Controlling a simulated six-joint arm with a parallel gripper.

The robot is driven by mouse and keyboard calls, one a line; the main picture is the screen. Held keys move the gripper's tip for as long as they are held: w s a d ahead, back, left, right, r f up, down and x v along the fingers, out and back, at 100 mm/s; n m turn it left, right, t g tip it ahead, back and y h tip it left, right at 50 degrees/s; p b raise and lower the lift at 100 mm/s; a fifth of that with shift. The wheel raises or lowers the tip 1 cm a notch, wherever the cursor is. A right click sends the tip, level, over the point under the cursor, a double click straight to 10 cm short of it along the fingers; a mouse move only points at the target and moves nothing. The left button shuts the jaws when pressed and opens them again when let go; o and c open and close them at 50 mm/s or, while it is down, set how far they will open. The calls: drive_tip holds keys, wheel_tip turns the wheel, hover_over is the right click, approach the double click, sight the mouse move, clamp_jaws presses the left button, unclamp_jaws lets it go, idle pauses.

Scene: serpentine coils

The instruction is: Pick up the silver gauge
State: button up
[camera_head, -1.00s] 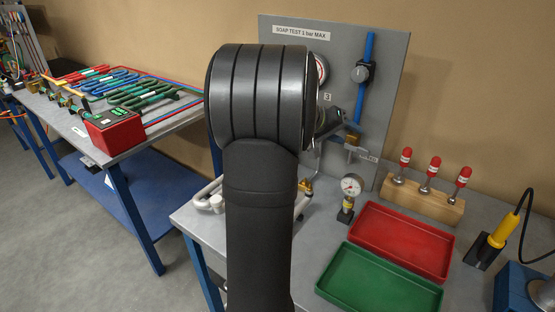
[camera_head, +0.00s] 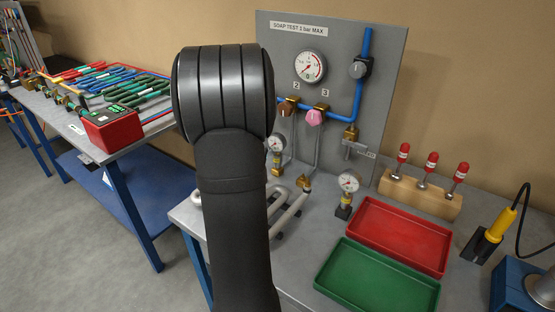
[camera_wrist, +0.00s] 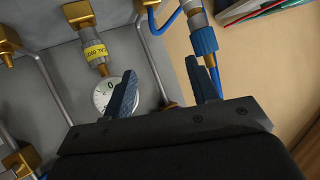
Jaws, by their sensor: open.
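A small silver gauge (camera_head: 277,143) with a white dial stands on brass fittings in front of the grey panel, partly hidden by my arm in the head view. A second small gauge (camera_head: 349,183) with a yellow band stands on a black block on the bench. In the wrist view a gauge (camera_wrist: 102,94) with a white dial and yellow tag appears upside down; I cannot tell for sure which gauge it is. My gripper (camera_wrist: 161,66) is open, with nothing between its fingers. Its left finger overlaps part of that dial. My gripper is hidden in the head view.
The panel (camera_head: 380,100) carries a large dial (camera_head: 310,66), pipes and valves. A red tray (camera_head: 362,225), a green tray (camera_head: 330,265) and a wooden rack (camera_head: 425,200) are at right. A blue-collared fitting (camera_wrist: 203,40) is beyond my right finger.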

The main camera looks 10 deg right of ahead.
sight(278, 157)
drive_tip(key=d+f+h, duration=0.1)
drive_tip(key=d, duration=0.1)
drive_tip(key=d+f+m+h, duration=0.1)
drive_tip(key=d, duration=0.1)
drive_tip(key=d+f+m+h, duration=0.1)
drive_tip(key=d+h, duration=0.1)
drive_tip(key=shift+s+d+f+g, duration=0.2)
drive_tip(key=shift+s+d+g, duration=0.1)
drive_tip(key=shift+s+d, duration=0.05)
drive_tip(key=w+d+f, duration=0.2)
drive_tip(key=shift+w+f, duration=0.25)
drive_tip(key=shift+w, duration=0.05)
drive_tip(key=shift+w+d+f, duration=0.2)
drive_tip(key=shift+w+d, duration=0.05)
drive_tip(key=shift+w, duration=0.25)
drive_tip(key=shift+c, duration=0.4)
clamp_jaws()
